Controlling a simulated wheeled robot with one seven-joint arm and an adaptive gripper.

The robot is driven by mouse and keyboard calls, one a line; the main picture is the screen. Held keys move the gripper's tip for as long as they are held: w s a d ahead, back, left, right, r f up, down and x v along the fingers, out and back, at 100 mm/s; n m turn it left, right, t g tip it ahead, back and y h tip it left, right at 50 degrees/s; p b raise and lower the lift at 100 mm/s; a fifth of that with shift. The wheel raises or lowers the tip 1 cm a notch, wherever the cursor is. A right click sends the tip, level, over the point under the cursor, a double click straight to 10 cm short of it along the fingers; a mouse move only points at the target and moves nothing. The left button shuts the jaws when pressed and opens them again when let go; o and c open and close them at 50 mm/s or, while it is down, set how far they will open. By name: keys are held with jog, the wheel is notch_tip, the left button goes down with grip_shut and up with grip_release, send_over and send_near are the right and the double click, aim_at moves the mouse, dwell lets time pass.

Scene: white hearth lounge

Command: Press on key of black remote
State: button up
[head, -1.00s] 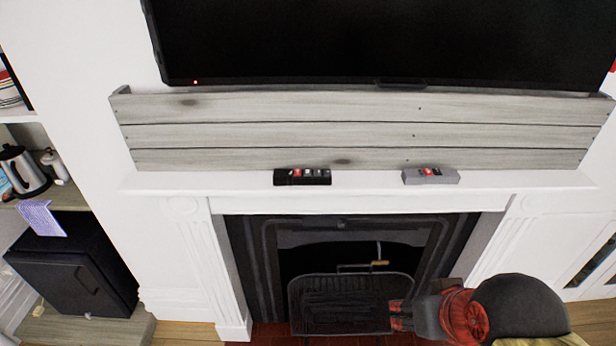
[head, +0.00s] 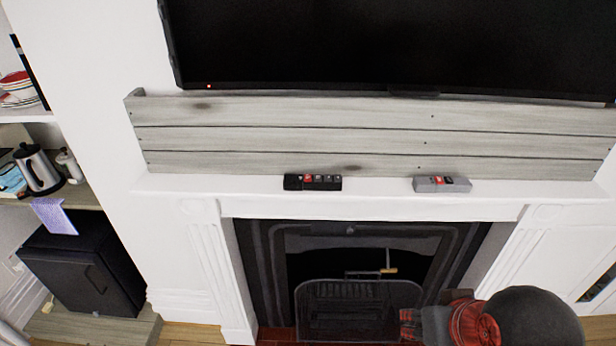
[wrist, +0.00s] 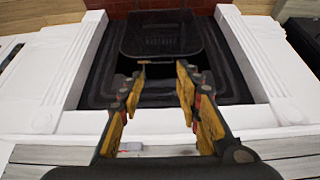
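The black remote (head: 313,182) lies on the white mantel shelf left of centre in the head view, with a red key and several grey keys on top. A grey remote (head: 441,184) with a red key lies to its right. My gripper (wrist: 156,78) is open and empty in the wrist view, its yellow-padded fingers apart. In the head view my arm is at the lower right, below the mantel and well away from the black remote. A pale item with a bit of red shows between the finger bases in the wrist view, too small to identify. The black remote cannot be made out there.
A dark TV (head: 390,45) with a small red light hangs above grey wooden boards (head: 370,135). Below the mantel (head: 375,205) is a black fireplace with a wire grate (head: 358,308). A kettle (head: 38,170) and black cabinet (head: 85,270) stand at the left.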

grip_shut()
dwell(1.5)
